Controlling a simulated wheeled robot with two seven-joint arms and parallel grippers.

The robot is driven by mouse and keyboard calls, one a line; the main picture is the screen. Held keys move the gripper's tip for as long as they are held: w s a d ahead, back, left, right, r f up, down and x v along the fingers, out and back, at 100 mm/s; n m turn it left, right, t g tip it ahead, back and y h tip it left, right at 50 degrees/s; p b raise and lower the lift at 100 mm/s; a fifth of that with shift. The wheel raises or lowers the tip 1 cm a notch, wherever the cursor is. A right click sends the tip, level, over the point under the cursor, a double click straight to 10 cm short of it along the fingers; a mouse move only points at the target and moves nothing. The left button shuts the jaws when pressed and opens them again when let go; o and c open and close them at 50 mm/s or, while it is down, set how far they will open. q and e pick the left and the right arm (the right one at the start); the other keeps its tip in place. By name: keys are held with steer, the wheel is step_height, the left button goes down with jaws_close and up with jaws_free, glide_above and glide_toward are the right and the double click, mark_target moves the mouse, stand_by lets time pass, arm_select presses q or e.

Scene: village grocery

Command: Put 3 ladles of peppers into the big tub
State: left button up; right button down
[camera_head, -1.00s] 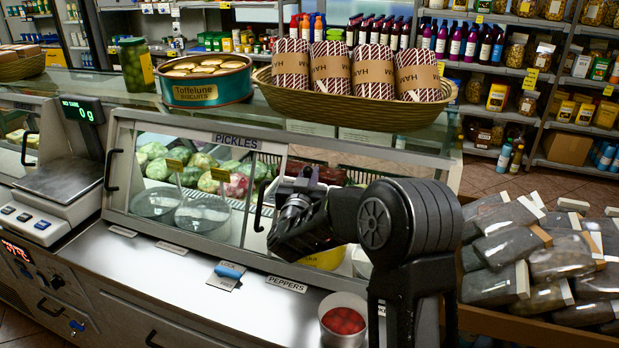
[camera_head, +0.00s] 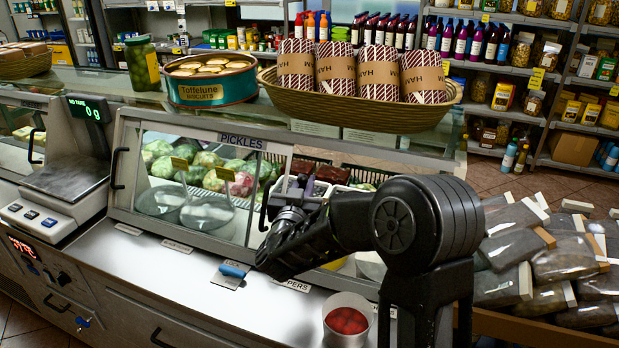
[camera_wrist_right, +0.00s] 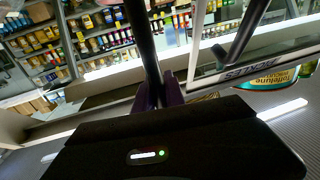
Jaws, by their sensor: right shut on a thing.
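My right gripper (camera_head: 290,195) is in front of the glass case, close to its black door handle (camera_head: 265,207). In the right wrist view its fingers (camera_wrist_right: 161,95) are closed on a dark rod (camera_wrist_right: 147,45), which looks like a ladle handle. No ladle bowl shows. A round pale tub (camera_head: 362,302) with red peppers (camera_head: 346,320) inside stands on the counter, right of the "PEPPERS" label (camera_head: 292,285). A yellow container (camera_head: 336,264) is mostly hidden behind my right arm. My left gripper is out of view.
The glass "PICKLES" case (camera_head: 242,141) holds cabbages and clear bowls. A basket of wrapped hams (camera_head: 360,110) and a biscuit tin (camera_head: 212,88) stand on top. A scale (camera_head: 62,195) is at left, packed bags (camera_head: 545,260) at right. The steel counter (camera_head: 200,290) has clear room.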

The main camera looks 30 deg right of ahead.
steer(key=s+a+r, duration=0.1)
steer(key=s+a, duration=0.4)
steer(key=a, duration=0.2)
steer(key=shift+r, duration=0.4)
